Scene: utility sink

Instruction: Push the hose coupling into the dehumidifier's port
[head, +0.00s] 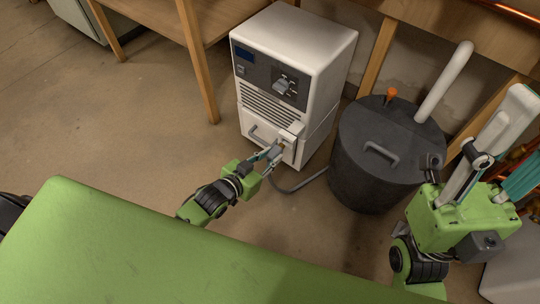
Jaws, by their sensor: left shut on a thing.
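The dehumidifier (293,47) is a white upright box with a dark control panel and a grille, standing on the floor at the centre. A pale port fitting (292,131) sits low on its front, at the right. My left gripper (273,152) is in front of this fitting, shut on the hose coupling (280,146). The coupling is small and mostly hidden by the fingers, and I cannot tell whether it touches the port. A grey hose (300,186) runs from near it along the floor. My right gripper (507,143) is raised at the right, open and apparently empty.
A dark lidded tank (375,155) with a white pipe (445,80) and an orange knob (391,94) stands right of the dehumidifier. Wooden table legs (198,60) stand behind at the left. The floor at the left (90,115) is clear.

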